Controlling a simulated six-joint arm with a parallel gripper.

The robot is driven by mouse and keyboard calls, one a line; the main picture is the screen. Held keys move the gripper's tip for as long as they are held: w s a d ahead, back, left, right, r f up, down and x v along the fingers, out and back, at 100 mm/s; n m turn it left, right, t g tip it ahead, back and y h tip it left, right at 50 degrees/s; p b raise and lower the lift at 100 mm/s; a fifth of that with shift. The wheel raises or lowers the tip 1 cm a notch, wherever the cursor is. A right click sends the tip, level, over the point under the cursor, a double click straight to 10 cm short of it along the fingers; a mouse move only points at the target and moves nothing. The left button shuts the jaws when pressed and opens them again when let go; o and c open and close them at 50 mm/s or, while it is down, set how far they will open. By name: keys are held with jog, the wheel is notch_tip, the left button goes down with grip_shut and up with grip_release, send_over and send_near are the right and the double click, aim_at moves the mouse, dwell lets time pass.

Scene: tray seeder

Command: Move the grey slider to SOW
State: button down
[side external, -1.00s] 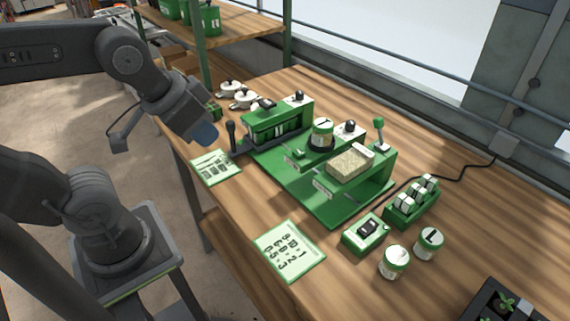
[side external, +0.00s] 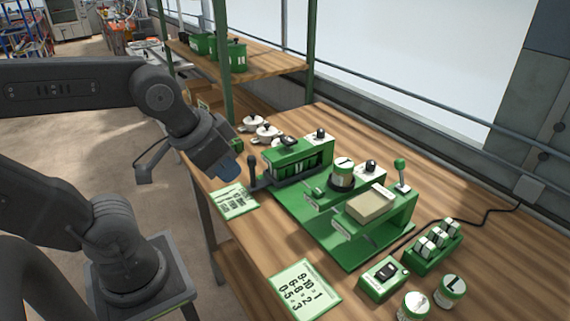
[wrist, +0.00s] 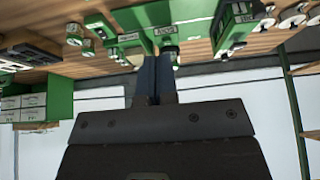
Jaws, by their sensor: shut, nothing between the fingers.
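The green tray seeder (side external: 345,250) stands on the wooden bench in the side view. A dark rail at its left unit (side external: 290,160) ends in an upright black-knobbed lever (side external: 252,165). I cannot tell for sure which part is the grey slider, and no SOW label is readable. My gripper (side external: 232,170) is shut and empty, its blue fingers just left of the lever, seemingly apart from it. In the wrist view my gripper (wrist: 157,80) points at the green seeder parts (wrist: 165,40), seen upside down.
A printed card (side external: 233,200) lies below my gripper and a number card (side external: 304,288) at the front edge. A switch box (side external: 384,279), a green rack (side external: 432,247) and labelled jars (side external: 451,290) stand at the right. White pots (side external: 266,134) stand behind. A beige-topped unit (side external: 370,206) stands right of centre.

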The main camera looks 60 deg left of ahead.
aim_at(251, 157)
dwell(0.3)
jog(key=c, duration=1.6)
grip_release()
jog(key=shift+w+a+r, duration=0.15)
jog(key=shift+w+a, duration=0.05)
jog(key=shift+w, duration=0.05)
jog(key=o, duration=0.6)
jog(key=w+a+m+g, duration=0.1)
jog(key=w+a, duration=0.1)
jog(key=w+a+r+m+g, duration=0.1)
jog(key=w+a, duration=0.2)
jog(key=w+a+m+g, duration=0.1)
jog(key=w+a+m, duration=0.1)
jog(key=shift+w+a+r+y, duration=0.2)
jog(key=shift+w+r+y, duration=0.1)
jog(key=shift+w+y, duration=0.1)
jog(key=shift+o, duration=0.5)
jog(key=w+a+f+m+g, duration=0.2)
jog(key=w+a+m, duration=0.2)
jog(key=a, duration=0.7)
jog(key=shift+w+a+f+m+h, duration=0.15)
jog(key=shift+w+a+m+h, duration=0.2)
jog(key=shift+w, duration=0.5)
jog(key=shift+g, duration=0.3)
jog(key=f, duration=1.4)
jog(key=shift+w+a, duration=0.1)
jog(key=shift+a, duration=0.1)
grip_shut()
